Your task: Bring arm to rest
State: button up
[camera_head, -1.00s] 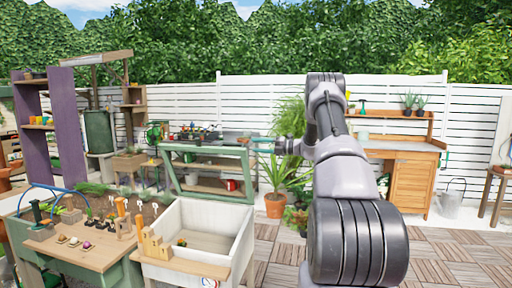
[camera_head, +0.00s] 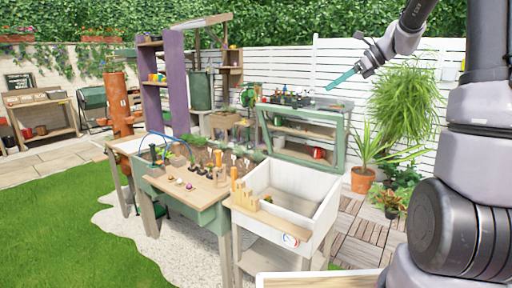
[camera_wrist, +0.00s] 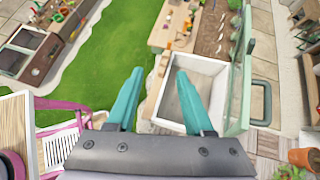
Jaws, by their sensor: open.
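My gripper (camera_head: 340,82) is raised in the air in the upper right of the head view, its teal fingers pointing left. The wrist view shows the two teal fingers (camera_wrist: 157,95) spread apart with nothing between them. They hang over the area of the white sink (camera_wrist: 204,74), well above it, with green lawn below the left finger. My arm fills the right side of the head view.
A potting bench (camera_head: 185,187) with small pots and tools stands left of the white sink (camera_head: 299,199). A green-framed shelf (camera_head: 340,146) is behind. Potted plants (camera_head: 362,180) stand beside my arm. Open lawn (camera_head: 60,225) lies at left.

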jog(key=s+n+t+h, duration=0.3)
jog(key=s+n+h, duration=0.4)
jog(key=s+n, duration=1.1)
jog(key=s, duration=1)
jog(key=shift+a+r+n+h, duration=0.25)
jog(key=shift+a+n+h, duration=0.05)
